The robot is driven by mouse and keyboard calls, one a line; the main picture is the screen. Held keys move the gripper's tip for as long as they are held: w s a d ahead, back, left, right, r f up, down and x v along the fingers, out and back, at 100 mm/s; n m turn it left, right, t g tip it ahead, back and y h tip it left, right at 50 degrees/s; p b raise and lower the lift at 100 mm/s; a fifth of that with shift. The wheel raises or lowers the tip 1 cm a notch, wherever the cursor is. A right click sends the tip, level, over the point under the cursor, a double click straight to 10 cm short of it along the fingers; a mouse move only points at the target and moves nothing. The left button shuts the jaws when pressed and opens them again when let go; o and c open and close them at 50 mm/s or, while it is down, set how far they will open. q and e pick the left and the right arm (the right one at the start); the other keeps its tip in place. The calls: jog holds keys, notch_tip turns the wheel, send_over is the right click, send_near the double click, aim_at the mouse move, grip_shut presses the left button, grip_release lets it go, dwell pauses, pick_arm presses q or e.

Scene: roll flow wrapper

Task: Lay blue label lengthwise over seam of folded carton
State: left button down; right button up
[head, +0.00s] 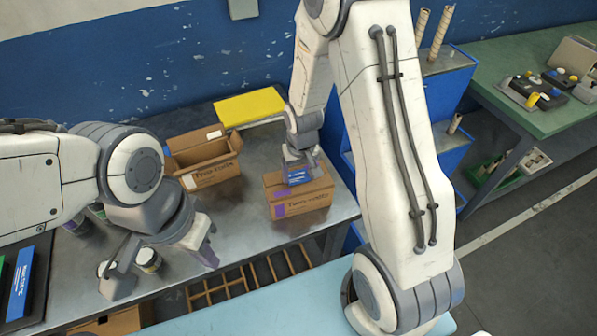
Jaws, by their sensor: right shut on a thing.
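The folded carton (310,202) is a closed brown box with printed front and purple marks, standing on the metal table right of centre in the head view. My right gripper (299,166) is directly above it, pointing down, shut on the blue label (299,177). The label is at the carton's top face; I cannot tell whether it touches. The seam is largely hidden by the label and gripper.
An open brown carton (205,160) stands left of the closed one, with a yellow block (249,106) behind. A blue box (20,287) is at the left edge. A blue rack (447,90) with rolls and a green table (535,65) stand at right.

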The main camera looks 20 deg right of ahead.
jog(key=shift+s, duration=0.1)
jog(key=shift+f, duration=0.15)
dwell(0.5)
jog(key=o, duration=1.2)
jog(key=r, duration=0.3)
jog(key=s+r, duration=0.1)
jog(key=r, duration=0.3)
jog(key=r+b, duration=0.1)
jog(key=r, duration=0.2)
jog(key=shift+s+a+r, duration=0.1)
jog(key=shift+s+r, duration=0.1)
jog(key=shift+s, duration=0.1)
